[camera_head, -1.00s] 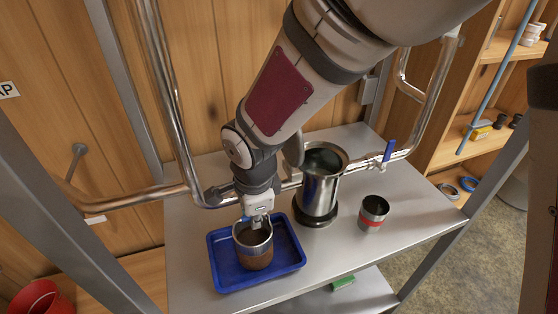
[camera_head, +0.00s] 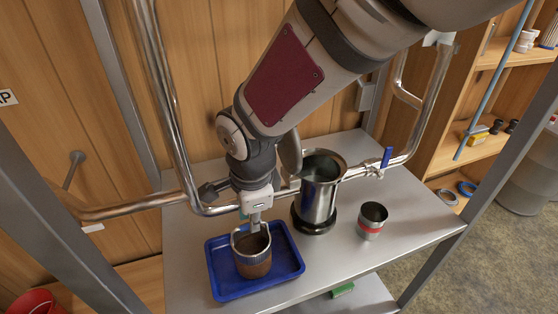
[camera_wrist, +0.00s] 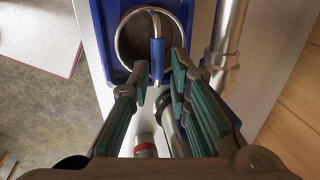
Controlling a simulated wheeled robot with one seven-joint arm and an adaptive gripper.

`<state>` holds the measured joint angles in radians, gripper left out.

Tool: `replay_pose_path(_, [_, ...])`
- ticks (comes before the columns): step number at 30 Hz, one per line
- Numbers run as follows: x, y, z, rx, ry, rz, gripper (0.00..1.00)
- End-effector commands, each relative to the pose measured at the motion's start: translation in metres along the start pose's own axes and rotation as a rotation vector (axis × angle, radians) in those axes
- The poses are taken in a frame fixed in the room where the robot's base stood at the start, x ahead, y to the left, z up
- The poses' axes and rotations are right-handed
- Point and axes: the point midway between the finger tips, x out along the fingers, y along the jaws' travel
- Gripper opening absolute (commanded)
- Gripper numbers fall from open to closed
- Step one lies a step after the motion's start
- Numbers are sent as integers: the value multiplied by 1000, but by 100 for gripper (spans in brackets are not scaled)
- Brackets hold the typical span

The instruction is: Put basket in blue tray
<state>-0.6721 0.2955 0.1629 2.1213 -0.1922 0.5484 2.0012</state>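The basket (camera_head: 254,266) is a brown round container with a metal rim and a raised handle. It rests upright in the blue tray (camera_head: 228,291), near its middle. In the wrist view the basket (camera_wrist: 134,43) shows from above, with a blue grip on its handle, and the tray (camera_wrist: 102,45) is around it. My gripper (camera_head: 254,226) is over the basket at the handle. In the wrist view my gripper (camera_wrist: 155,82) has its green-padded fingers spread apart, with the blue grip between or just beyond the tips and gaps beside it. The head view hides the far finger.
A tall metal pot (camera_head: 318,196) on a dark base stands right of the tray. A metal cup with a red band (camera_head: 372,221) stands further right. Pipes with a blue-handled valve (camera_head: 386,158) run behind. The metal table (camera_head: 410,225) is clear at the right.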

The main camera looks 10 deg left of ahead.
Motion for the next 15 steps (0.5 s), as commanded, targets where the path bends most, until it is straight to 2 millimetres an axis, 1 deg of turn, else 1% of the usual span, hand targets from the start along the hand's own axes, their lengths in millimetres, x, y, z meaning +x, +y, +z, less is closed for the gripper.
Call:
replay_pose_path(1, [-13, -2, 0, 1, -1, -7, 18])
replay_pose_path(6, [-48, -1, 0, 2, -2, -6, 18])
replay_pose_path(10, [-68, -1, 0, 0, -1, -5, 18])
replay_pose_path(15, [-83, 0, 0, 0, -1, -1, 18])
